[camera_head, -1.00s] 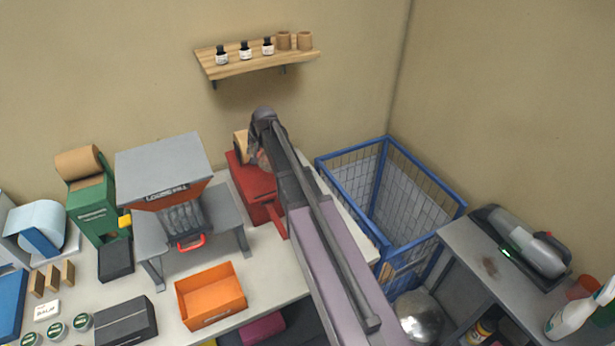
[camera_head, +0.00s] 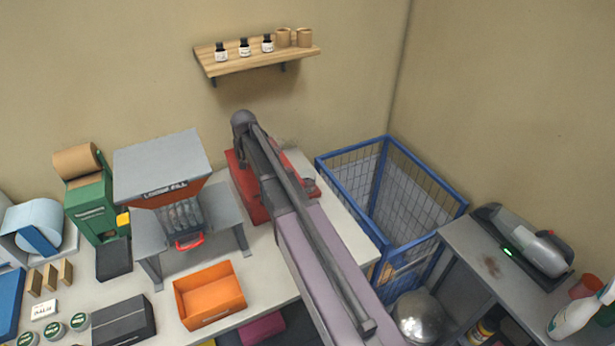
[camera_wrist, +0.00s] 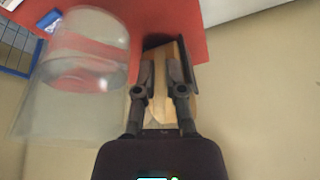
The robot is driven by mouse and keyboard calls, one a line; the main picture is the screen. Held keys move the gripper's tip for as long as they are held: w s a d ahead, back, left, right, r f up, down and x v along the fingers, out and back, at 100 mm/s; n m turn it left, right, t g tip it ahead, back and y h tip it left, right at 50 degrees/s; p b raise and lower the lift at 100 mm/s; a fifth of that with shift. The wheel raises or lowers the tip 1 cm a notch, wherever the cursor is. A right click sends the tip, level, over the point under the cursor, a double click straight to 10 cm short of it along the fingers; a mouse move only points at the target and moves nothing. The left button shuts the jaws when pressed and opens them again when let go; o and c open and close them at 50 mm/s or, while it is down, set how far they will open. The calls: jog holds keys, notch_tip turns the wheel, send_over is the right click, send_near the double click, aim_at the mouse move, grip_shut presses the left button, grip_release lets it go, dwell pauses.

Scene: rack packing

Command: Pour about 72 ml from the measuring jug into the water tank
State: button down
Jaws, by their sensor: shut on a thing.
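The measuring jug (camera_wrist: 90,40) looks like the clear, see-through vessel left of my fingers in the wrist view. Red shows through it, and a rounded pinkish edge lies low in it; I cannot tell the liquid level. My gripper (camera_wrist: 161,76) is shut on the jug, though the hold itself is hard to see. A red machine (camera_head: 243,189) stands on the bench behind my arm, and its red surface (camera_wrist: 235,32) lies beyond the jug in the wrist view. I cannot make out the water tank clearly; my arm covers much of that area. No pouring stream is visible.
A tan thing (camera_wrist: 158,113) shows behind and between my fingers. Left of the red machine are a grey-topped loose-fill unit (camera_head: 162,165) and an orange bin (camera_head: 209,296). A blue wire cage (camera_head: 395,215) stands right of the bench. A shelf (camera_head: 258,66) hangs above.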

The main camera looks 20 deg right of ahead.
jog(key=shift+w+a+f+h+b, duration=0.1)
jog(key=shift+a+f+h+b, duration=0.3)
jog(key=shift+f+h+b, duration=0.4)
